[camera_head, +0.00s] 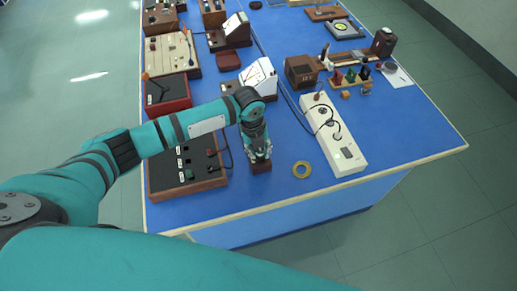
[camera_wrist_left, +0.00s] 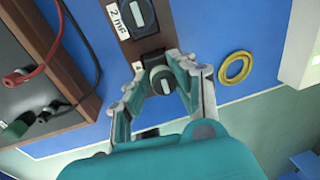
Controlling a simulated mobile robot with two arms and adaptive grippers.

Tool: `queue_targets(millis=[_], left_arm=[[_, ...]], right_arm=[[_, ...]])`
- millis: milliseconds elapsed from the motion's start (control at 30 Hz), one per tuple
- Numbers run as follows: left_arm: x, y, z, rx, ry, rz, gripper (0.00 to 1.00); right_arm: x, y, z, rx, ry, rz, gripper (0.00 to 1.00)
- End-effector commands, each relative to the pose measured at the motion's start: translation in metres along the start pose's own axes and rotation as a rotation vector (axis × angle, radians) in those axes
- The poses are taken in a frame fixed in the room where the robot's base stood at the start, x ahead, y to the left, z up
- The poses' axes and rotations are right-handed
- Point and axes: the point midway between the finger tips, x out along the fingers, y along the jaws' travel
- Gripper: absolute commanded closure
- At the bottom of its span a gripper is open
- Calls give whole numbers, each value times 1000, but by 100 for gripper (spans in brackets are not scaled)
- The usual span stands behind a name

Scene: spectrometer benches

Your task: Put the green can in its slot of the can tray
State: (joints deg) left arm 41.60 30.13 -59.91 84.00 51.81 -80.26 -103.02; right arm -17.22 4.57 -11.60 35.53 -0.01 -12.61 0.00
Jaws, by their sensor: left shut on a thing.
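My left gripper (camera_head: 258,153) points down over a small dark brown box (camera_head: 260,168) near the table's front edge. In the left wrist view, its fingers (camera_wrist_left: 163,76) are shut on a round dark knob (camera_wrist_left: 162,83) with a pale bar on top of that box. A small wooden tray (camera_head: 352,85) stands at the right of the table, well away from the gripper. Red, green and dark pieces stand upright on it; the green one (camera_head: 351,76) looks like the green can, too small to be sure. My right gripper is not in view.
A dark panel (camera_head: 187,178) with cables lies left of the gripper. A yellow ring (camera_head: 302,170) and a long white instrument (camera_head: 333,135) lie to its right. A white-faced meter (camera_head: 260,78) and other instruments stand behind. The front right corner of the blue table is clear.

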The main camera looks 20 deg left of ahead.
Motion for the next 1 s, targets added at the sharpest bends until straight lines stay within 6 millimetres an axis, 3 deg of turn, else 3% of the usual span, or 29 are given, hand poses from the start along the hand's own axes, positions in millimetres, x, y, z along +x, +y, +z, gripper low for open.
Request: queue_targets(millis=[33,233,567,733,1000], left_arm=[[0,0,0,0,0,0,75],[0,0,0,0,0,0,49],[-4,0,1,0,-1,0,49],[-28,0,1,0,-2,-2,49],[-85,0,1,1,-3,-1,49]], right_arm=[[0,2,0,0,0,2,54],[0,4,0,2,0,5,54],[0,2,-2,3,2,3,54],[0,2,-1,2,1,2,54],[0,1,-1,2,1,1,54]])
